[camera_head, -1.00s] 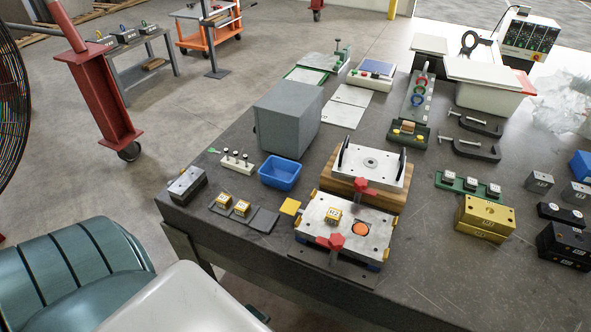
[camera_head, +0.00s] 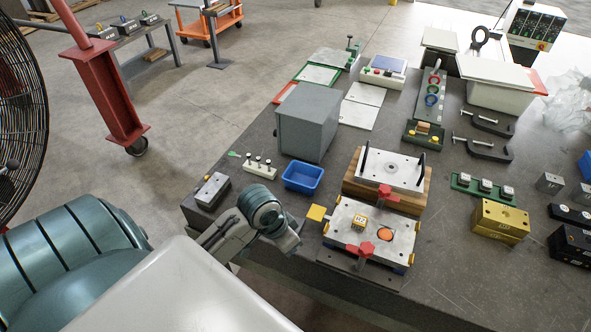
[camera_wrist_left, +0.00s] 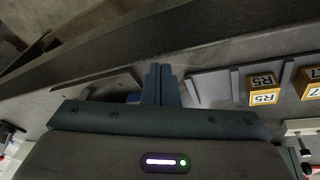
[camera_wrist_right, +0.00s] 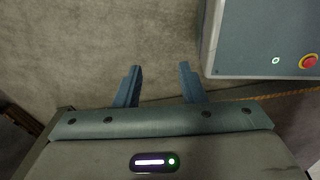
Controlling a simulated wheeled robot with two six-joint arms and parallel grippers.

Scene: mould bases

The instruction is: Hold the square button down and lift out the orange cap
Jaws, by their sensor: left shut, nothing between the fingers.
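The orange cap (camera_head: 385,234) sits in a round recess of the metal mould plate (camera_head: 340,232) near the front of the table. A yellow square button (camera_head: 316,213) sticks out at the plate's left side. My left arm reaches over the table's front edge, left of the plate, apart from the button. Its gripper (camera_wrist_left: 161,84) is shut and empty in the left wrist view; the fingertips are not clear in the head view. My right gripper (camera_wrist_right: 158,84) is open and empty above the floor, seen only in the right wrist view.
A second mould (camera_head: 400,170) is behind. A blue bin (camera_head: 303,177) lies left of it. Labelled blocks (camera_wrist_left: 263,88) sit beside my left gripper.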

